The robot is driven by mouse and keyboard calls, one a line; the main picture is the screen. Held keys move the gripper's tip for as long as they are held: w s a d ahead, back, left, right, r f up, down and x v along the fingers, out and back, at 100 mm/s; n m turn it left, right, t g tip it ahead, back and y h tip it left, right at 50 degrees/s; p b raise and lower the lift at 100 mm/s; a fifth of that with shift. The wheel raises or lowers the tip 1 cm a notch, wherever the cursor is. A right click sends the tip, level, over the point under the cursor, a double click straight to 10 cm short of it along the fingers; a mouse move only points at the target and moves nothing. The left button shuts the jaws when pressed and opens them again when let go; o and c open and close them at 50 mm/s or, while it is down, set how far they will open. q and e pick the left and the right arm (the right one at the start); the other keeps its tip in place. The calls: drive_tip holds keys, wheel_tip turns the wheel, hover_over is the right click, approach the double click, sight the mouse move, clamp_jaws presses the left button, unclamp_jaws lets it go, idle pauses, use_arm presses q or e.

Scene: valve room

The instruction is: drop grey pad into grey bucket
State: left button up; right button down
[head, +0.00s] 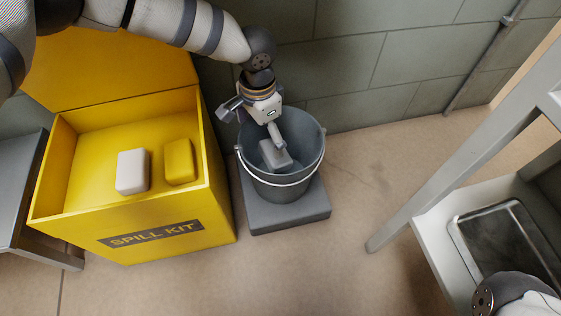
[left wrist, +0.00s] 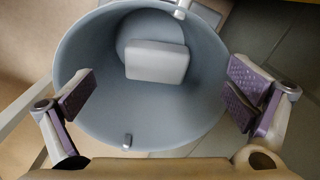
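My left gripper (head: 255,129) is above the bucket's mouth, pointing down. Its two purple-padded fingers (left wrist: 160,98) are spread wide with nothing between them, one near each side of the bucket (left wrist: 75,60). My right gripper is out of view.
The bucket stands on a dark grey plinth (head: 290,215) near the wall. The yellow spill kit box (head: 215,200) is to its left, open, holding a white pad (head: 133,171) and a yellow pad (head: 179,162). A metal tray (head: 510,250) sits on a shelf at right. Floor between is free.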

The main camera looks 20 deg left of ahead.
use_arm(q)
wheel_tip(320, 180, up, 8)
drive_tip(key=shift+f, duration=0.25)
drive_tip(key=shift+s, duration=0.1)
idle(0.4)
